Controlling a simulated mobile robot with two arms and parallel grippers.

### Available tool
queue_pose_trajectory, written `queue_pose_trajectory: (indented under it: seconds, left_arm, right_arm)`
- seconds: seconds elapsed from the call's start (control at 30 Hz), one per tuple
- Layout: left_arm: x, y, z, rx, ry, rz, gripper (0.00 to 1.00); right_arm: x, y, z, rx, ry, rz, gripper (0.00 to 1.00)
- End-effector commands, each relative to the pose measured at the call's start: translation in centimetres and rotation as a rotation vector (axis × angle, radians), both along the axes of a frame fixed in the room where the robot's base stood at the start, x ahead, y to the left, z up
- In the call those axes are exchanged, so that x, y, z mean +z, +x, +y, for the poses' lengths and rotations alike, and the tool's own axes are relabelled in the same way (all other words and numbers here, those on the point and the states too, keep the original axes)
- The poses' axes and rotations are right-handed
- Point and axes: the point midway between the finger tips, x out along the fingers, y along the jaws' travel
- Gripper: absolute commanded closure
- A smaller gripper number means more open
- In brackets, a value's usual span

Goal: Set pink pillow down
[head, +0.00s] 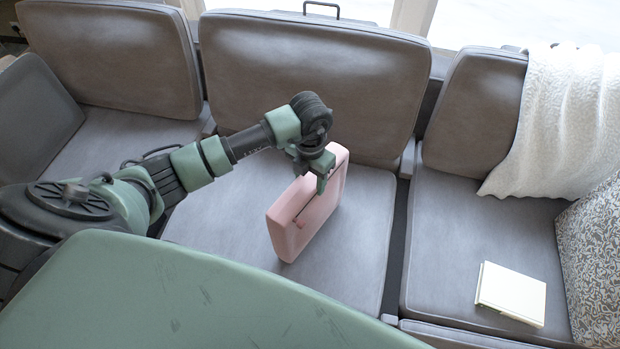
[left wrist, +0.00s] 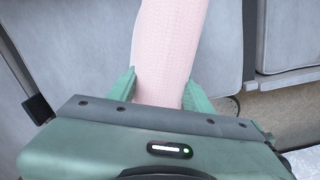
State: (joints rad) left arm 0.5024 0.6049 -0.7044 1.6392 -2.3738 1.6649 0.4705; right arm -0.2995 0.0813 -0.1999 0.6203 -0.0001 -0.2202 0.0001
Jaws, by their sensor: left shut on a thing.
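The pink pillow (head: 293,224) stands on its edge at the middle seat cushion of the grey sofa (head: 222,218). My left gripper (head: 321,172) is shut on the pillow's upper part from above. In the left wrist view, the pillow (left wrist: 171,50) runs between the two green fingers of the gripper (left wrist: 165,92). The pillow's lower edge is at the seat; I cannot tell whether it touches or hangs just above. My right gripper is not in view.
A white book (head: 511,293) lies on the right seat. A white blanket (head: 560,120) drapes over the right backrest, and a patterned pillow (head: 595,260) leans at the right edge. The middle seat is otherwise clear.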

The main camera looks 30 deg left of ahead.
Motion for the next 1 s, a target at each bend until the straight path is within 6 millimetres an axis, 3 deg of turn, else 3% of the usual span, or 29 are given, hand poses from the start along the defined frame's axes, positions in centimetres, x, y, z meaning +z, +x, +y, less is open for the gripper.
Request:
queue_pose_trajectory:
  seconds: [0.07,0.1,0.17,0.57,0.67,1.0]
  left_arm:
    - [-0.2,0.1,0.0,0.0,0.0,-0.002,1.0]
    - [-0.2,0.0,0.0,0.0,0.0,0.0,0.42]
    - [-0.2,0.0,0.0,0.0,0.0,0.0,0.28]
    - [0.4,0.1,0.0,0.0,0.0,-0.001,0.28]
    - [1.7,0.1,0.0,-0.001,0.0,-0.005,0.28]
    - [8.9,0.2,0.0,0.0,0.0,-0.006,0.28]
  right_arm:
    - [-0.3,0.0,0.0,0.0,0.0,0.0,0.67]
    - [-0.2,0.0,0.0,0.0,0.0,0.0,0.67]
    - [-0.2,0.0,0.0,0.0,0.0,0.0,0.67]
    - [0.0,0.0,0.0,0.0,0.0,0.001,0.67]
    - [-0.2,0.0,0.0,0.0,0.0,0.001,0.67]
    - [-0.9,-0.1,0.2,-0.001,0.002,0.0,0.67]
